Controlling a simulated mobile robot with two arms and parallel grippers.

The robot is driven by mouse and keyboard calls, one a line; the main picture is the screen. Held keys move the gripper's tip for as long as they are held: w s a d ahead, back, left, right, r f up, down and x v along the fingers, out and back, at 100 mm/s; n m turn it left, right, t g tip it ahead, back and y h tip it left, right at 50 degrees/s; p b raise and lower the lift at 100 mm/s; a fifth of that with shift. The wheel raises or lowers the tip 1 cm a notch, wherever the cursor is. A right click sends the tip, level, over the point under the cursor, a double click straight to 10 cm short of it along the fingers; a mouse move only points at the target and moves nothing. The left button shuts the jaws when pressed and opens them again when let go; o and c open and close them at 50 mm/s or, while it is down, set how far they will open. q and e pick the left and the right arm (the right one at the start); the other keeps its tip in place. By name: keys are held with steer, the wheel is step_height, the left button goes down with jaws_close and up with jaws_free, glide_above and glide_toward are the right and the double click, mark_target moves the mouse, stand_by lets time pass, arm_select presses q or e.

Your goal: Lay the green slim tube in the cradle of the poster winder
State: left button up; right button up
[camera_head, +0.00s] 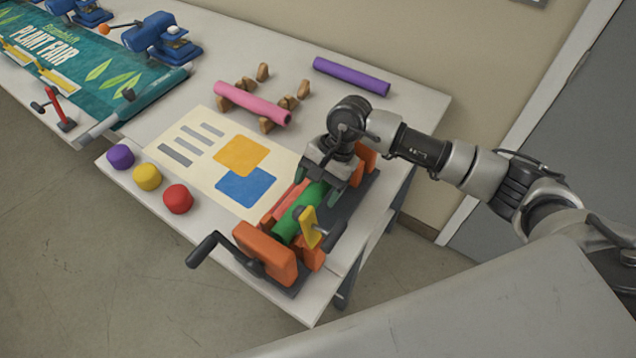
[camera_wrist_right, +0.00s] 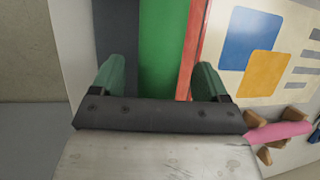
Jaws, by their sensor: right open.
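The green slim tube (camera_head: 299,213) lies lengthwise in the orange poster winder (camera_head: 265,250) at the table's front right corner, between its end blocks, beside a red roller strip. In the right wrist view the green tube (camera_wrist_right: 162,50) runs between my fingers. My right gripper (camera_head: 331,178) is above the tube's far end, its fingers (camera_wrist_right: 155,80) open and spread wider than the tube. The gripper hides the tube's far end, and I cannot tell whether it rests fully in the cradle. My left gripper is not in view.
A poster sheet (camera_head: 205,146) lies left of the winder. A pink tube (camera_head: 252,103) rests on wooden supports, and a purple tube (camera_head: 351,76) lies at the back. Purple, yellow and red round knobs (camera_head: 178,198) stand near the front edge. The winder's black crank (camera_head: 205,249) sticks out over the edge.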

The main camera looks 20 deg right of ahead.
steer(key=b+v, duration=0.2)
steer(key=v, duration=0.9)
steer(key=shift+d, duration=0.1)
